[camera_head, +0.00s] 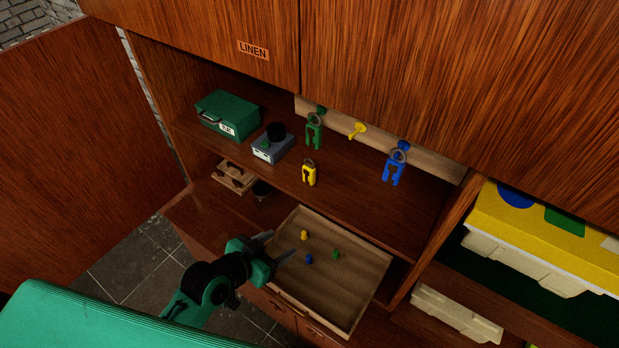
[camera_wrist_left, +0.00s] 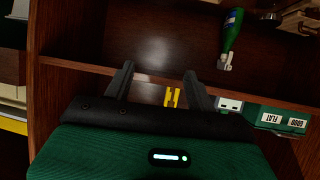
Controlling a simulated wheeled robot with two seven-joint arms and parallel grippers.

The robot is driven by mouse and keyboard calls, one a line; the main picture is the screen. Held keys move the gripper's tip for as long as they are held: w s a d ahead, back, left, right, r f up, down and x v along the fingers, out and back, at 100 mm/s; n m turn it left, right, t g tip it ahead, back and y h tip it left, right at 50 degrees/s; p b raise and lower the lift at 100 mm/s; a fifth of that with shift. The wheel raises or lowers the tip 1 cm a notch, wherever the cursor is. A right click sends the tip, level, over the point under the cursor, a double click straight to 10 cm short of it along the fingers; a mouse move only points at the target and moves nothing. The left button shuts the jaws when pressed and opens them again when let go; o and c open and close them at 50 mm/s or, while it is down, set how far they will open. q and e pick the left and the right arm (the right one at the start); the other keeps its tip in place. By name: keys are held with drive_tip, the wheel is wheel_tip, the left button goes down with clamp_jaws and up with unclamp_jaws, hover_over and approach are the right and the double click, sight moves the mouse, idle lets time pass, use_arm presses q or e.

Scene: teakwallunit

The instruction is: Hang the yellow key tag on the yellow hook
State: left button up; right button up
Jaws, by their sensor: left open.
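The yellow key tag (camera_head: 309,174), with a grey ring at its top, is at the shelf in the head view. It also shows in the left wrist view (camera_wrist_left: 171,97), between and beyond my finger lines. The yellow hook (camera_head: 357,130) is bare, on a wooden rail at the shelf's back, between a green tag (camera_head: 314,132) and a blue tag (camera_head: 394,168) at hooks of their own colours. My left gripper (camera_head: 279,245) is open and empty over the left side of the open drawer, lower than the yellow tag and apart from it. My right gripper is not in view.
The open drawer (camera_head: 357,300) holds small yellow, blue and green pegs. A green box (camera_head: 229,114) and a grey device (camera_head: 272,146) stand left on the shelf. An open door (camera_head: 85,150) is at left. Shelf space in front of the hooks looks clear.

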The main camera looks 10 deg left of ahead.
use_arm(q)
drive_tip(key=w+a+r+t+h, duration=0.1)
drive_tip(key=w+r+t, duration=0.4)
drive_tip(key=r, duration=0.1)
drive_tip(key=p, duration=0.1)
approach(307, 172)
drive_tip(key=shift+n, duration=0.3)
drive_tip(key=x, duration=0.5)
drive_tip(key=shift+w+f, duration=0.1)
drive_tip(key=shift+f, duration=0.1)
drive_tip(key=shift+w+d+r+p, duration=0.15)
drive_tip(key=shift+w+d+p, duration=0.2)
drive_tip(key=shift+w, duration=0.2)
drive_tip(key=p+x, duration=0.1)
drive_tip(key=x, duration=0.3)
drive_tip(key=shift+w, duration=0.1)
drive_tip(key=shift+a, duration=0.1)
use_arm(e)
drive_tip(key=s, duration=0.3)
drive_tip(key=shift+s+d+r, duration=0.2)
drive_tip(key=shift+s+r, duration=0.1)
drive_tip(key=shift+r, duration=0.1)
use_arm(q)
drive_tip(key=c, duration=1)
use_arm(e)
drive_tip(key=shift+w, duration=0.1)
